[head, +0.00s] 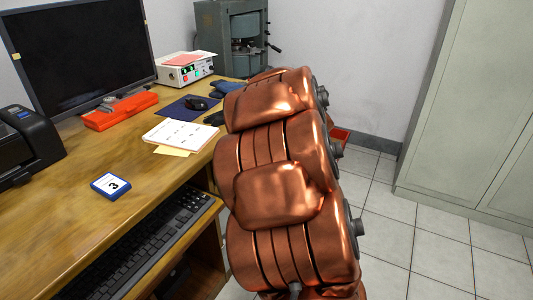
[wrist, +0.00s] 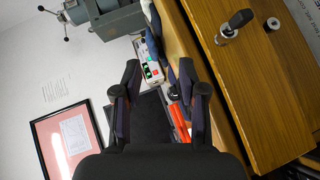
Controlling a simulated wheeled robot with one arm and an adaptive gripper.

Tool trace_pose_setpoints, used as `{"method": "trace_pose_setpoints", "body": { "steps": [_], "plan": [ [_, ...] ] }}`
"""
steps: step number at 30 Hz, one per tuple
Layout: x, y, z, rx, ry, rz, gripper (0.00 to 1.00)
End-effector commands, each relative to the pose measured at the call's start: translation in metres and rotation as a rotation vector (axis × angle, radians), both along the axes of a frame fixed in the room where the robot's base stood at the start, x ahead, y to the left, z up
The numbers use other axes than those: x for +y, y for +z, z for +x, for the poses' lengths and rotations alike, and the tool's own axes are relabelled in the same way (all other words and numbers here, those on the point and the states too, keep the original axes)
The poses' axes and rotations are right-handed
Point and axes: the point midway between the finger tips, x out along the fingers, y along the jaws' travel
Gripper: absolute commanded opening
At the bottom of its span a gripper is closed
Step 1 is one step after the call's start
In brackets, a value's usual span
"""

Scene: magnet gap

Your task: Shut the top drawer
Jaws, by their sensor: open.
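In the wrist view, turned on its side, a wooden front panel (wrist: 262,95) fills the right. It looks like the desk's drawer front and carries a dark, silvery knob or key-like fitting (wrist: 235,24). A dark line separates it from the desktop edge. I cannot tell how far out the drawer stands. My gripper (wrist: 160,92) is open with nothing between its two black fingers, left of the panel and apart from it in the picture. In the head view, my gripper does not show, and no drawer front can be made out; a large copper-coloured body hides that area.
The desk (head: 135,150) holds a monitor (head: 80,55), a red toolbox (head: 118,110), papers (head: 182,134) and a blue-edged number 3 block (head: 110,184). A keyboard (head: 140,255) lies on a lower shelf. A grey cabinet (head: 470,120) stands right; tiled floor (head: 400,235) shows free room.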

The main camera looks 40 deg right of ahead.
Motion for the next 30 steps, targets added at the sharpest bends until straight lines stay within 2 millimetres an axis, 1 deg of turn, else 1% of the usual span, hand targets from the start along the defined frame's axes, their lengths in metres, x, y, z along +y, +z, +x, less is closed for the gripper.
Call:
{"method": "trace_pose_setpoints", "body": {
  "steps": [1, 3, 9, 13, 18, 22, 26, 30],
  "plan": [
    [-0.010, -0.027, -0.001, -0.006, 0.038, -0.036, 0.42],
    [-0.016, -0.045, 0.002, -0.022, 0.108, -0.087, 0.42],
    [-0.021, -0.092, -0.001, -0.081, 0.293, -0.202, 0.42],
    [-0.018, -0.111, -0.006, -0.126, 0.384, -0.250, 0.42],
    [-0.013, -0.127, -0.014, -0.166, 0.453, -0.278, 0.42],
    [-0.011, -0.129, -0.013, -0.182, 0.474, -0.289, 0.42],
    [-0.011, -0.129, -0.002, -0.185, 0.478, -0.289, 0.42],
    [-0.013, -0.129, 0.019, -0.185, 0.479, -0.290, 0.42]
  ]
}}
